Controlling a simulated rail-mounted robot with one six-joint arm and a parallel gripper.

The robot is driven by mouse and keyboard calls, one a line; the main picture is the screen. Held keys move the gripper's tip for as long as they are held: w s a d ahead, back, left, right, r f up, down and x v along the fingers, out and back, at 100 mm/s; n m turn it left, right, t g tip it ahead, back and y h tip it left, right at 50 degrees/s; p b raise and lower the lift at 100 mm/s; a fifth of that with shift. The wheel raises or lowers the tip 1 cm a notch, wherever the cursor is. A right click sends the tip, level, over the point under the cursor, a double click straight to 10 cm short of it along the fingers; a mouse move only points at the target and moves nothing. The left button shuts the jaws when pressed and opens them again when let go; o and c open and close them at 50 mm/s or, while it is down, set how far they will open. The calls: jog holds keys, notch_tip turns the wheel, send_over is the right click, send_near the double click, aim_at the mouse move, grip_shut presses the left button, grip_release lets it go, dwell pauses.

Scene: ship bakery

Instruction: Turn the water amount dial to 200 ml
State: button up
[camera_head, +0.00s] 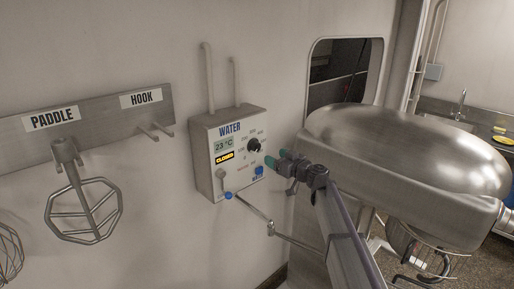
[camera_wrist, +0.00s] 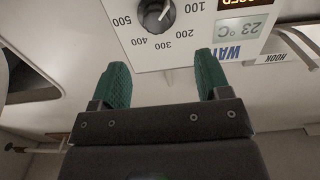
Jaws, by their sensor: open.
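The water amount dial (camera_head: 254,145) is a dark round knob on the white water box (camera_head: 205,160) on the wall. In the wrist view the dial (camera_wrist: 155,14) shows upside down at the top edge, partly cut off, with marks from 100 to 500 around it. I cannot tell surely which mark its pointer faces. My gripper (camera_head: 278,160) has green fingertips and is just right of and below the dial in the head view. In the wrist view my gripper (camera_wrist: 162,68) is open and empty, its fingers apart from the dial and not around it.
A large steel mixer (camera_head: 405,150) stands right. A paddle (camera_head: 88,208) hangs on the rack (camera_head: 95,115) left.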

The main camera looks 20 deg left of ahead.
aim_at(258, 148)
jog(key=x, duration=1)
jog(key=shift+w+d+f, duration=0.1)
jog(key=shift+w+d, duration=0.1)
jog(key=shift+w, duration=0.1)
jog(key=shift+a, duration=0.3)
jog(key=shift+c, duration=0.4)
jog(key=c, duration=0.8)
jog(key=shift+c, duration=0.2)
jog(key=shift+m, duration=0.3)
